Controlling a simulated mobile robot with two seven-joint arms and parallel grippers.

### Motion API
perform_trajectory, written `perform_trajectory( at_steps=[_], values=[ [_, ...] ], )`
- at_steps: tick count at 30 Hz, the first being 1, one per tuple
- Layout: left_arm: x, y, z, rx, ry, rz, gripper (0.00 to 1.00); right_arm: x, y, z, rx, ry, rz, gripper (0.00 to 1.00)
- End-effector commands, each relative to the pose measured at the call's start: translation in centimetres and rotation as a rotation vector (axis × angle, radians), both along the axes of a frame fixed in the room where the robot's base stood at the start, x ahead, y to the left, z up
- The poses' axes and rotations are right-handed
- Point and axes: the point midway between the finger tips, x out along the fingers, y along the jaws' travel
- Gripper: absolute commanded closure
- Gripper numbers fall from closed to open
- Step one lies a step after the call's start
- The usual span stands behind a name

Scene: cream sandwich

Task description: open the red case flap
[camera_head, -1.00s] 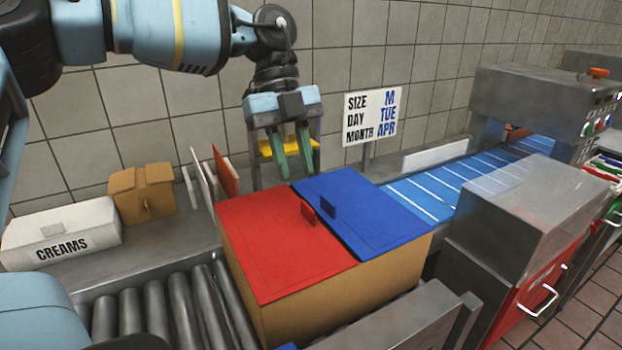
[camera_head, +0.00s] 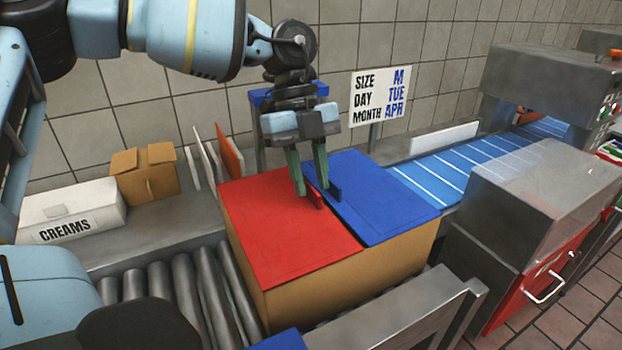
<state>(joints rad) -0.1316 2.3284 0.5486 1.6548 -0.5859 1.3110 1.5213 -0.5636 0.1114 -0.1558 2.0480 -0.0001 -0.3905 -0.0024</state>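The case (camera_head: 350,270) is a tan box with a red flap (camera_head: 285,235) on its left half and a blue flap (camera_head: 385,205) on its right half. Both flaps lie flat and closed. A small red tab (camera_head: 317,199) stands up from the red flap at its right edge, beside a blue tab (camera_head: 336,193). My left gripper (camera_head: 311,190) points down over the case with its two green fingers apart. The fingertips are at the red tab, which shows partly between them; I cannot tell if they touch it. My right gripper is not in view.
A white CREAMS box (camera_head: 70,215) and an open cardboard box (camera_head: 145,173) stand on the left ledge. Rollers (camera_head: 185,290) run beside the case. A sign (camera_head: 380,95) and a blue conveyor (camera_head: 450,170) are behind. A metal machine (camera_head: 540,200) stands right.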

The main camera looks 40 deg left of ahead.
Motion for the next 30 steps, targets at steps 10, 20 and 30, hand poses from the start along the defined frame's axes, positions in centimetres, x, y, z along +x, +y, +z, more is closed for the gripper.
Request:
perform_trajectory(
  at_steps=[10,20,30],
  values=[
    [-0.16,-0.36,-0.90,0.000,-0.001,-0.001,0.73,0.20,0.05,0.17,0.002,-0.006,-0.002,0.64],
    [-0.15,-0.34,-0.88,0.000,-0.001,-0.001,1.00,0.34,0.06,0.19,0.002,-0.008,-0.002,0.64],
    [-0.16,-0.31,-0.86,-0.001,-0.002,0.000,1.00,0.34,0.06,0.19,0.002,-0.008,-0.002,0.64]
  ],
)
